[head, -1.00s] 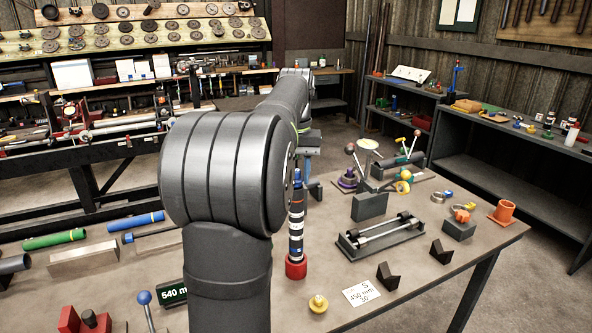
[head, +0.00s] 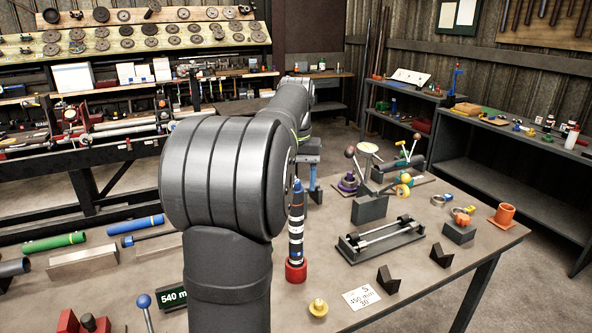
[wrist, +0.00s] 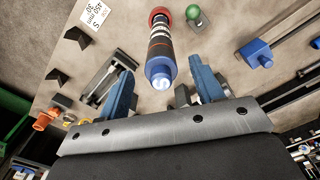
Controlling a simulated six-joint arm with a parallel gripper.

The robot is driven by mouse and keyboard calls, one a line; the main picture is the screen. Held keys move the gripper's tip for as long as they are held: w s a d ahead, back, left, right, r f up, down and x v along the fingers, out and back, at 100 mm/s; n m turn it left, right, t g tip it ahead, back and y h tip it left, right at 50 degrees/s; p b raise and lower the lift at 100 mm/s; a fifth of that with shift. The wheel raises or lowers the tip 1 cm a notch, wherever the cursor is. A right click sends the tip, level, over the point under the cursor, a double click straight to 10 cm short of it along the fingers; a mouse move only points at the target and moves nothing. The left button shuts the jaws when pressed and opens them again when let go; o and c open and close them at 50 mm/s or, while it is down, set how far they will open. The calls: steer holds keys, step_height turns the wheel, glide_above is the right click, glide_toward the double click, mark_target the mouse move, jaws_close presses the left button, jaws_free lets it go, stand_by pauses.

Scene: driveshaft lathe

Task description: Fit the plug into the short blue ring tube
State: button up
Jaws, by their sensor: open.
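A dark tube (head: 297,235) with white rings and a blue top end stands upright in a red base (head: 296,271), just right of my arm. In the wrist view the same tube (wrist: 161,45) points toward the camera, its blue-rimmed end bright. I cannot tell whether anything sits in that end. A yellow knobbed piece (head: 318,307), possibly the plug, stands on the table in front of the red base. My gripper (wrist: 163,85) is open, its two blue fingers wide apart. The tube end appears between them in the picture; no contact shows.
A white card (head: 362,298) and dark V-blocks (head: 388,280) lie to the right. A rack with rods (head: 380,240) stands behind them. Blue (head: 135,224) and green (head: 54,243) tubes lie at left. A blue-knobbed lever (head: 143,301) stands in front.

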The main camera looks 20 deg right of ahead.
step_height(320, 180, up, 12)
stand_by(0.4)
steer(key=shift+f, duration=0.15)
stand_by(0.3)
step_height(320, 180, down, 12)
steer(key=shift+r, duration=0.3)
stand_by(0.4)
